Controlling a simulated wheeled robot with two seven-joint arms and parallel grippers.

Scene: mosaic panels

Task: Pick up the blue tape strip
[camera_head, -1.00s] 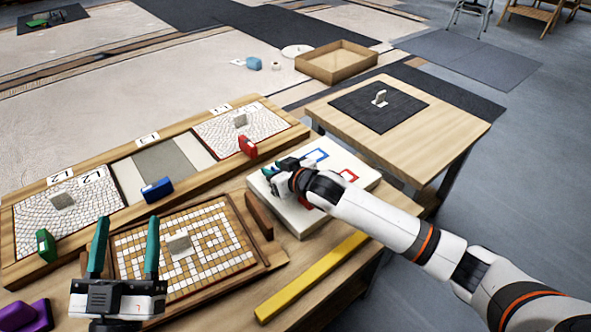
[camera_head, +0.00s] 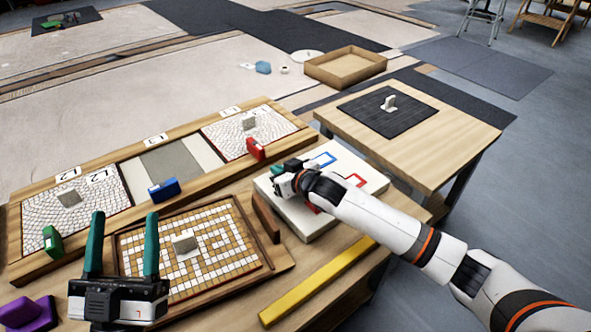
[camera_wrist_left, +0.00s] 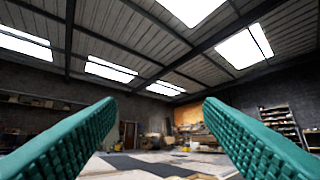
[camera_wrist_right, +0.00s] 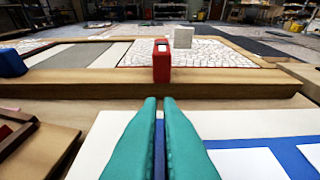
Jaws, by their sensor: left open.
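My right gripper (camera_head: 277,178) is over the near left part of the white board (camera_head: 292,217). In the right wrist view its green fingers (camera_wrist_right: 160,100) are almost together. A narrow blue band, which looks like the blue tape strip (camera_wrist_right: 159,150), fills the gap between them; the fingers hide most of it. A blue outline (camera_head: 322,160) is on the board near this gripper. My left gripper (camera_head: 124,215) is open and empty above the front left of the table. The left wrist view shows its spread fingers and the room's ceiling.
A wooden frame with mosaic panels carries green (camera_head: 52,240), blue (camera_head: 164,189) and red (camera_head: 256,149) blocks. A tile tray (camera_head: 262,277) lies before it. A yellow bar (camera_head: 318,281) lies near the front edge. A side table (camera_head: 440,130) has a black mat.

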